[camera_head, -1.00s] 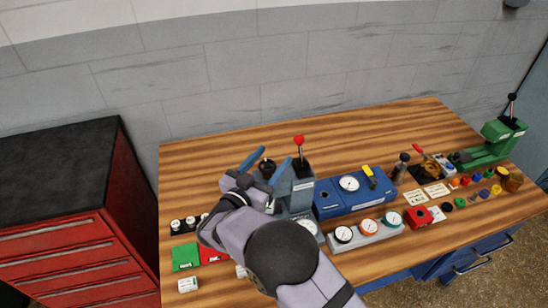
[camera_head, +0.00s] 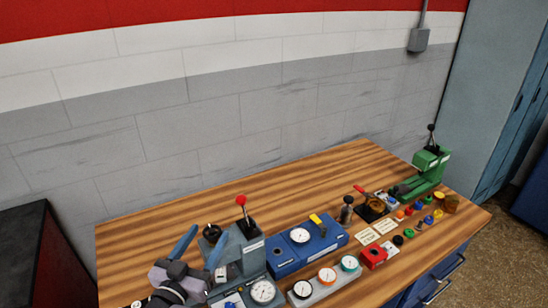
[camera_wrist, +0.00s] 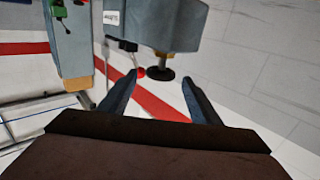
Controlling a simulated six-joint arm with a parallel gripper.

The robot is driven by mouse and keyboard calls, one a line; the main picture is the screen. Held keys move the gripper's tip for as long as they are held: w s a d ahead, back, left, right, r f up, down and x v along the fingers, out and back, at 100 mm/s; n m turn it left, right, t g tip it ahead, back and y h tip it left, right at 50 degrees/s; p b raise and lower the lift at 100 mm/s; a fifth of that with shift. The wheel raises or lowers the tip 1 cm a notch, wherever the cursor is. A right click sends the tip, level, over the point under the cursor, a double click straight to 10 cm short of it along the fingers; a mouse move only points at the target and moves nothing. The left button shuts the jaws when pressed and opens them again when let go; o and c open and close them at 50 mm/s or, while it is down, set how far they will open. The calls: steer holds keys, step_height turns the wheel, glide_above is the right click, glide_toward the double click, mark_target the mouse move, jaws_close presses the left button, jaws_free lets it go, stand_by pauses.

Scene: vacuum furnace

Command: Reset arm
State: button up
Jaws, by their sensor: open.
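My gripper (camera_head: 198,247) is at the lower left in the head view, in front of the grey-blue furnace unit (camera_head: 240,254). Its two blue fingers are spread and nothing is between them. The wrist view also shows my gripper (camera_wrist: 158,85) open and empty. The furnace unit carries a lever with a red knob (camera_head: 241,200), a black knob (camera_head: 211,232) and a round dial (camera_head: 262,292). In the wrist view the unit (camera_wrist: 165,25) hangs at the top, beyond the fingertips. Whether a finger touches it, I cannot tell.
Right of the furnace unit stand a blue box (camera_head: 283,259) with a gauge, a row of dials (camera_head: 327,276), a red box (camera_head: 373,257), several small coloured parts and a green press (camera_head: 430,168). The back strip of the wooden bench (camera_head: 290,178) is clear. A grey wall stands behind.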

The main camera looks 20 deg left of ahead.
steer(key=w+d+r+n+y+p, duration=0.1)
steer(key=w+r, duration=0.1)
steer(key=w, duration=0.2)
steer(key=w+d+r+n+y+p, duration=0.1)
steer(key=w+r+n, duration=0.1)
steer(key=w+r, duration=0.1)
steer(key=w+d+r+n+p, duration=0.1)
steer(key=w+r+n, duration=0.1)
steer(key=w, duration=0.3)
steer(key=shift+w+d+r+y+p, duration=0.2)
steer(key=shift+r+y+p, duration=0.15)
steer(key=shift+r, duration=0.25)
steer(key=w+d+n+g+y, duration=0.2)
steer(key=w+d+n+g, duration=0.1)
steer(key=w+d, duration=0.4)
steer(key=s+d+f+m+g+b, duration=0.2)
steer(key=s+d+f+g, duration=0.3)
steer(key=d+f, duration=0.5)
steer(key=s+d+f+m+g+h+b, duration=0.1)
steer(key=s+d+f+m+g+h, duration=0.1)
steer(key=s+d, duration=1)
steer(key=s+d+f+m+g+h+b, duration=0.1)
steer(key=s+d+f+m+g, duration=0.3)
steer(key=s+d, duration=0.8)
steer(key=s+f+g+h, duration=0.1)
steer(key=s+f+g, duration=0.1)
steer(key=s+g, duration=0.2)
steer(key=shift+s+d+f, duration=0.2)
steer(key=shift+s+d, duration=0.15)
steer(key=shift+d, duration=0.05)
